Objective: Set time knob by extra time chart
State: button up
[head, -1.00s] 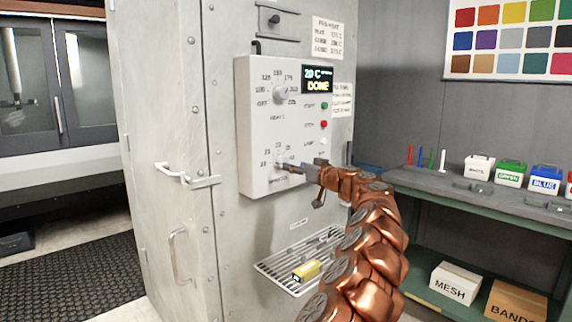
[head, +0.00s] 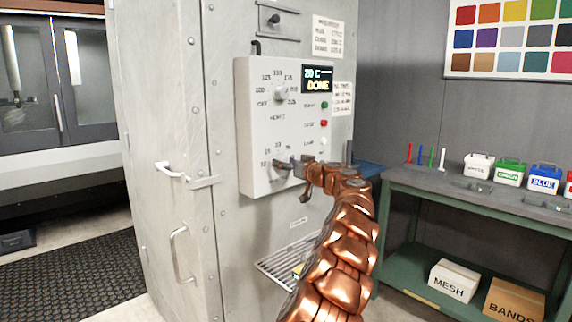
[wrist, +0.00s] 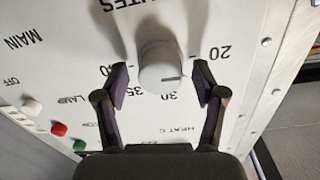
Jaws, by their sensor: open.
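The grey control panel (head: 255,130) on the booth wall carries an upper heat knob (head: 281,93) and a lower time knob. In the head view my gripper (head: 297,166) is at the lower dial and partly hides it. In the wrist view the pale time knob (wrist: 160,62) stands between the open fingers of my gripper (wrist: 161,80), with a gap seen on both sides. A dark mark shows on its lower right face, near the printed 30. Two paper charts, an upper one (head: 328,37) and a lower one (head: 342,98), hang by the panel; their text is too blurred to read.
The display (head: 319,79) reads 20 C and DONE. Green (head: 324,105) and red (head: 324,123) buttons sit right of the dials. A wire rack (head: 275,262) juts out below. A green bench (head: 410,188) with several small boxes stands at right.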

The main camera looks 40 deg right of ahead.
jog(key=c, duration=1.1)
jog(key=shift+c, duration=0.2)
jog(key=shift+m, duration=0.3)
jog(key=shift+r+m+y+p, duration=0.1)
jog(key=shift+m+y+p, duration=0.4)
jog(key=shift+m+p, duration=9.35)
jog(key=m+b, duration=0.6)
